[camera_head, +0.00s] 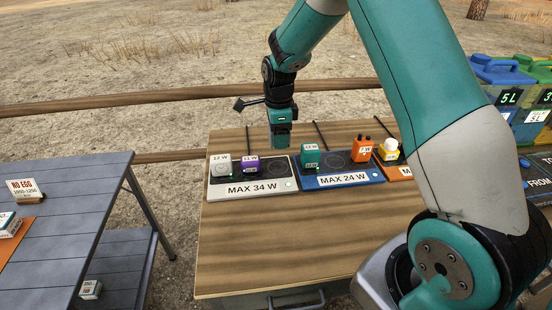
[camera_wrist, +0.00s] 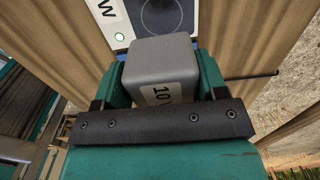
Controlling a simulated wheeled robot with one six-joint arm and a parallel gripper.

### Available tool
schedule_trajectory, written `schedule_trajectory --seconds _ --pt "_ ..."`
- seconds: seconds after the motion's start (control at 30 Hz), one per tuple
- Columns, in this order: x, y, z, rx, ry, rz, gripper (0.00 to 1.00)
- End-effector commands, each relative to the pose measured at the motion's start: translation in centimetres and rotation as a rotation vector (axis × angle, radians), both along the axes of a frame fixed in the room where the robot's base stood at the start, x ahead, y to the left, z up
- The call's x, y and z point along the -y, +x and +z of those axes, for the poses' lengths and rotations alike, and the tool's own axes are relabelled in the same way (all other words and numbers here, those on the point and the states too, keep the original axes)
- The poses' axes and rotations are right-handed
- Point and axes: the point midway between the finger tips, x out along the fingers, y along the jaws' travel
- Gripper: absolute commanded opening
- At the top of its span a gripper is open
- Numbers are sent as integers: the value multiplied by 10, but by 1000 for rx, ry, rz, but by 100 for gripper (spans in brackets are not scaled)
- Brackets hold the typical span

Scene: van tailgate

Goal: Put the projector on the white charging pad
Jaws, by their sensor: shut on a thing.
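My gripper (camera_head: 281,143) points down over the back of the white charging pad (camera_head: 238,197), near its right end. In the wrist view my gripper (camera_wrist: 163,85) is shut on a grey rounded box marked "10 W" (camera_wrist: 160,55), seemingly the projector. The head view does not show this box clearly. The white pad carries the label "MAX 34 W" and a green light. A light grey device (camera_head: 221,165) and a purple device (camera_head: 250,163) stand on its left and middle; its right ring (camera_head: 277,169) is bare.
A blue pad (camera_head: 318,183) marked "MAX 24 W" lies just right, with a teal device (camera_head: 310,155) and an orange one (camera_head: 362,149). An orange pad (camera_head: 399,172) bears a yellow-and-white device (camera_head: 388,149). The wooden tabletop's front (camera_head: 300,240) is clear. A grey table (camera_head: 75,195) stands left.

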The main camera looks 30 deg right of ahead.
Motion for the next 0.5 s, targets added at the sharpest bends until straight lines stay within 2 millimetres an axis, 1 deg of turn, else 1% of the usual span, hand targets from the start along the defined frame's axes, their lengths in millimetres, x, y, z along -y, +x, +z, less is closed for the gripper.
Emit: schedule_trajectory --seconds 0.03,0.13,0.2,0.37,0.5 --pt "0 -1 -13 -5 1 1 35" --pt "0 -1 -32 -3 0 1 35" --pt "0 0 -41 0 0 1 35" --pt "0 0 -52 1 0 1 35" --pt "0 0 -70 -2 0 1 35"
